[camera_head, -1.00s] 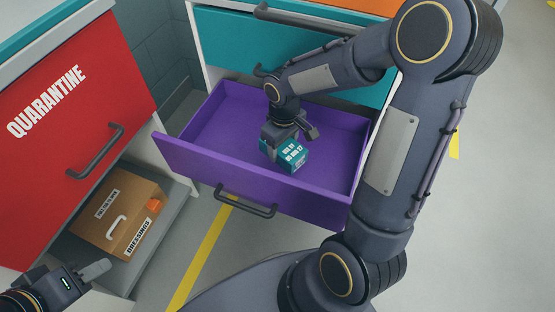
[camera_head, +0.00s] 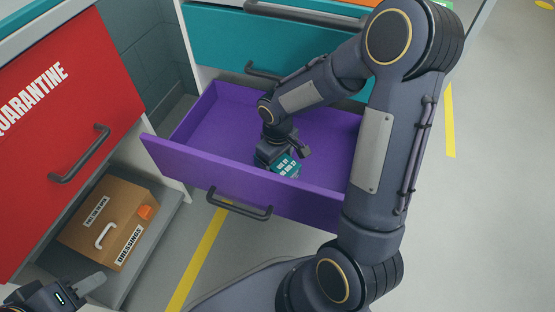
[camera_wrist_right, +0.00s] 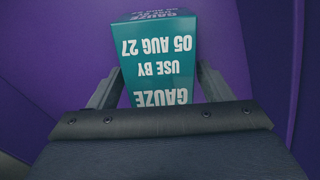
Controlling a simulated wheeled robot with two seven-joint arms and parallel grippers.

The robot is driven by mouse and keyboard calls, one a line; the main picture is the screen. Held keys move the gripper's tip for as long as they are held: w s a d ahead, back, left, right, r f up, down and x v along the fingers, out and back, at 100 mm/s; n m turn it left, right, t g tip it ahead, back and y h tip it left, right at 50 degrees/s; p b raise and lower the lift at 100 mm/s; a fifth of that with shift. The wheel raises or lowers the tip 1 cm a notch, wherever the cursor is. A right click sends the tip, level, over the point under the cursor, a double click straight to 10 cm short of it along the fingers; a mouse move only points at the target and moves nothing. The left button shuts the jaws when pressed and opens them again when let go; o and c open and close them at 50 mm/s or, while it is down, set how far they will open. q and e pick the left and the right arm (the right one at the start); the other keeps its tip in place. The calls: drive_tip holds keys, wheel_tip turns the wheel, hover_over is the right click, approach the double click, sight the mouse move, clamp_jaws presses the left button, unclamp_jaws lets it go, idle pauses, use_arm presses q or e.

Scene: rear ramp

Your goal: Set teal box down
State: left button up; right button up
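The teal box (camera_head: 287,166), printed "GAUZE" and "USE BY 05 AUG 27", is inside the open purple drawer (camera_head: 212,117), close behind its front panel. The panel hides the box's lower part in the head view. My right gripper (camera_head: 280,160) reaches down into the drawer. In the right wrist view the box (camera_wrist_right: 160,65) sits between both fingers, which meet its sides. I cannot tell whether the box touches the drawer floor. My left gripper (camera_head: 88,284) is at the lower left, away from the drawer, with only one finger clearly visible.
A red "QUARANTINE" drawer front (camera_head: 70,120) is at the left. Below it, a brown "DRESSINGS" box (camera_head: 95,225) stands on a grey shelf (camera_head: 165,225). A shut teal drawer (camera_head: 225,45) is above the purple one. The purple drawer floor left of my gripper is clear.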

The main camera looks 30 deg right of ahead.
drive_tip(key=shift+o, duration=0.5)
drive_tip(key=shift+r, duration=0.1)
drive_tip(key=shift+r, duration=0.3)
wheel_tip(320, 180, up, 11)
drive_tip(key=p, duration=0.5)
drive_tip(key=s+a+r+m+t+y, duration=0.2)
drive_tip(key=s+r, duration=0.3)
drive_tip(key=s, duration=0.3)
drive_tip(key=s+a+r+m+t+y, duration=0.1)
drive_tip(key=s+a+r+m+t, duration=0.1)
drive_tip(key=s+r, duration=0.3)
drive_tip(key=s+m+t, duration=0.1)
drive_tip(key=s, duration=0.2)
drive_tip(key=shift+s+t+y, duration=0.3)
drive_tip(key=shift+y, duration=0.1)
